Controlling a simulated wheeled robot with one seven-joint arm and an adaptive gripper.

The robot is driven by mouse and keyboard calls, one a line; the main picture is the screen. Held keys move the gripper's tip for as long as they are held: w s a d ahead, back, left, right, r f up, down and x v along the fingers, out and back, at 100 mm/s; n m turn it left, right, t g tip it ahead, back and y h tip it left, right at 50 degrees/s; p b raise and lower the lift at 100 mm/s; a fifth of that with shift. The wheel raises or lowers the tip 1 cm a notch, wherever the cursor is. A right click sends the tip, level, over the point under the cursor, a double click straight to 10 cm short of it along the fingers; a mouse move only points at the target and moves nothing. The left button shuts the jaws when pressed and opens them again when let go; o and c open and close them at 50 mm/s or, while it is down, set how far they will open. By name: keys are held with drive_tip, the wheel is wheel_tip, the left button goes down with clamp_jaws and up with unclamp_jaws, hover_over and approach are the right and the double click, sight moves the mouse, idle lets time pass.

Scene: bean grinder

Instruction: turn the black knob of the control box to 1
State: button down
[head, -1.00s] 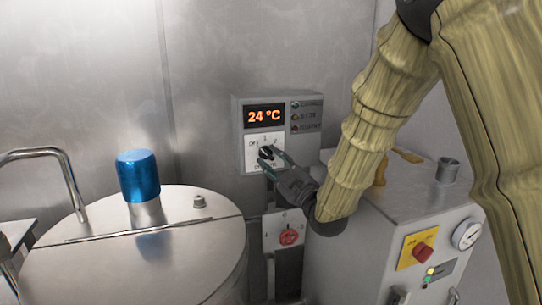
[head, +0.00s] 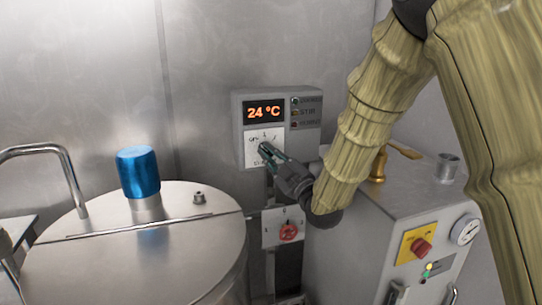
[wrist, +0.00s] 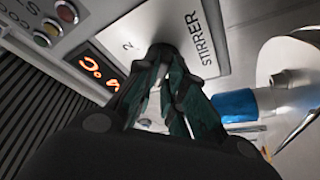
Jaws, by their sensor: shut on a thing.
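The grey control box (head: 236,128) is on the wall in the head view, with an orange 24 °C display (head: 264,111). Its white dial plate (head: 252,155) lies below the display. My gripper (head: 264,149) reaches in from the right, its fingertips at the middle of the plate. In the wrist view my gripper (wrist: 166,75) is shut on the black knob, of which a dark piece (wrist: 161,50) shows between the fingers. The plate's STIRRER label (wrist: 200,40) and a 2 show there. The knob's pointer direction is hidden by the fingers.
A lower plate with a red knob (head: 289,232) is below the box. A steel vessel (head: 205,253) with a blue cap (head: 139,173) stands left. A grey machine (head: 345,247) with a brass lever (head: 403,150) and gauge (head: 466,230) stands right, under my arm.

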drive_tip(key=shift+m+b, duration=0.3)
drive_tip(key=shift+b, duration=0.05)
drive_tip(key=m+t+h+b, duration=0.1)
drive_tip(key=m+t+b, duration=0.1)
drive_tip(key=m+b, duration=0.2)
drive_tip(key=shift+f+m, duration=0.15)
drive_tip(key=shift+m, duration=0.15)
drive_tip(key=m+t+h+b, duration=0.1)
drive_tip(key=m+h+b, duration=0.1)
drive_tip(key=m, duration=0.2)
drive_tip(key=shift+a, duration=0.1)
drive_tip(key=shift+r+m+t+h+b, duration=0.2)
drive_tip(key=shift+m+h+b, duration=0.2)
drive_tip(key=shift+m, duration=0.35)
drive_tip(key=shift+r+m+t+h+b, duration=0.1)
drive_tip(key=shift+m+t+h+b, duration=0.2)
drive_tip(key=shift+m, duration=0.45)
drive_tip(key=c, duration=1.5)
unclamp_jaws()
drive_tip(key=shift+a, duration=0.1)
